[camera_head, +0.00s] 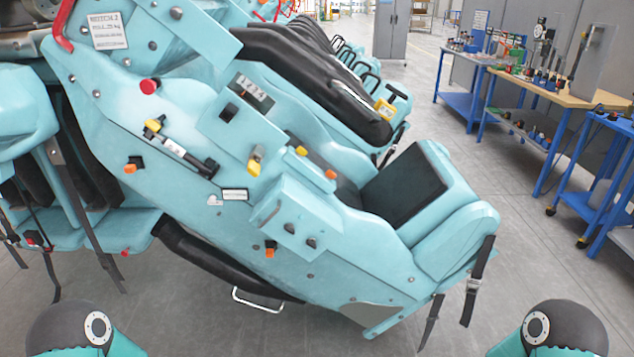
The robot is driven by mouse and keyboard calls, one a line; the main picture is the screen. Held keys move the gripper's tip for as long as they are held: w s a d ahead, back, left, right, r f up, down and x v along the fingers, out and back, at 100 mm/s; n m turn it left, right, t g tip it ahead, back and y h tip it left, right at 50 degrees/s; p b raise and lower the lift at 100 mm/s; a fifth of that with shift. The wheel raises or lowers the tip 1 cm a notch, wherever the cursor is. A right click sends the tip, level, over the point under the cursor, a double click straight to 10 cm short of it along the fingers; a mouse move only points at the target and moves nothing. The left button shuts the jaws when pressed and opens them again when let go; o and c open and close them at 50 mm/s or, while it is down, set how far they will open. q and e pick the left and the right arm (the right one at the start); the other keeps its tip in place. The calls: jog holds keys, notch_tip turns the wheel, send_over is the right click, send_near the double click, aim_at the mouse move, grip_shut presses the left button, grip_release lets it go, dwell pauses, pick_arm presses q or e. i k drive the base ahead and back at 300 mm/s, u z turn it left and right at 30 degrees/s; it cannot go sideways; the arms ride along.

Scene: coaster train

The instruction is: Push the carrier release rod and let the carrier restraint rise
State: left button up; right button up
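The teal carrier (225,110) fills the middle of the head view, tilted down to the right, with a black seat pad (405,187). A long black padded bar (310,75), which looks like the restraint, slants down above the seat. On the side panel, a dark rod-like part (203,165) with a white label lies below a yellow-tipped fitting (153,126). I cannot tell for sure whether it is the release rod. A red knob (149,86) and a yellow-ended part (254,164) also sit on the panel. Neither gripper is in view; only my arm joints show at the bottom corners.
Further carriers with black bars stand in a row behind. Loose black straps (478,281) hang at the carrier's right end. A white-silver handle (257,302) sticks out below. Blue workbenches (560,97) with tools stand at the right. Grey floor (545,250) is clear between.

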aim_at(147, 86)
jog(key=k, duration=1.3)
jog(key=u, duration=0.3)
jog(key=i, duration=1.05)
jog(key=u, duration=0.7)
jog(key=i, duration=0.85)
jog(key=u, duration=0.15)
